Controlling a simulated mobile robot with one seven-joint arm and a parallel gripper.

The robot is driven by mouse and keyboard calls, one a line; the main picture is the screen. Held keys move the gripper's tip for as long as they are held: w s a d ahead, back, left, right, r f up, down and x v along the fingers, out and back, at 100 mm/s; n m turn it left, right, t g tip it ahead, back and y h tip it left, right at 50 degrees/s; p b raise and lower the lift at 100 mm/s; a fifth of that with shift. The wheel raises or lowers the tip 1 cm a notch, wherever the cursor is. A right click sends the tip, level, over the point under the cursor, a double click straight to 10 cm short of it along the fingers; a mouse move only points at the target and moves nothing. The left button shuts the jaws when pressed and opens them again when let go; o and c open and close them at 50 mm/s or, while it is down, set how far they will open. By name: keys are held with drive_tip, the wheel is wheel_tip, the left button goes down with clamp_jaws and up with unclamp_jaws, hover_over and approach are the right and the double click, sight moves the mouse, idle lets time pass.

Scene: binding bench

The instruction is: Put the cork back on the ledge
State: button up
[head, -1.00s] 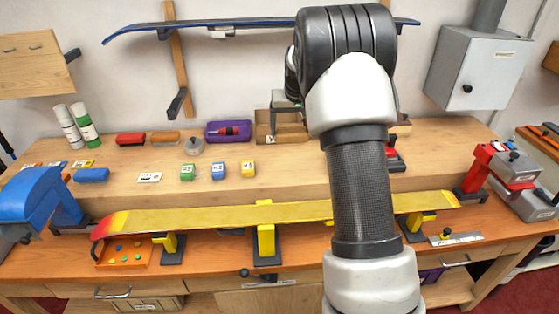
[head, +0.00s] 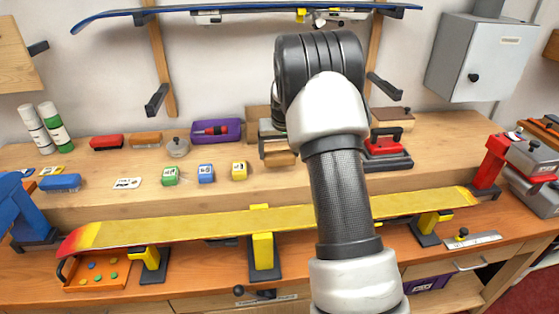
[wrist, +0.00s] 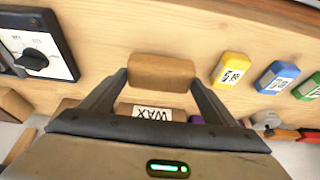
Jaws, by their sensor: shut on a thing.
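The cork (wrist: 162,72) is a plain tan-brown block between the two fingers of my gripper (wrist: 160,82) in the wrist view. My gripper is shut on it. In the head view the cork (head: 281,159) shows as a small brown block under my gripper (head: 276,140), partly hidden by my arm. The ledge (head: 220,187) is the raised pale wooden shelf along the back of the bench. The cork is over the ledge; I cannot tell whether it touches the wood.
Yellow (head: 239,170), blue (head: 206,173) and green (head: 170,176) blocks stand left of the cork. A cardboard box (head: 257,119) labelled WAX is behind it. A red iron (head: 386,148) stands to the right. A yellow ski (head: 200,229) lies in front, below the ledge.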

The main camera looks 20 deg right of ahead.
sight(280, 156)
drive_tip(key=shift+f, duration=1.55)
drive_tip(key=shift+f, duration=0.1)
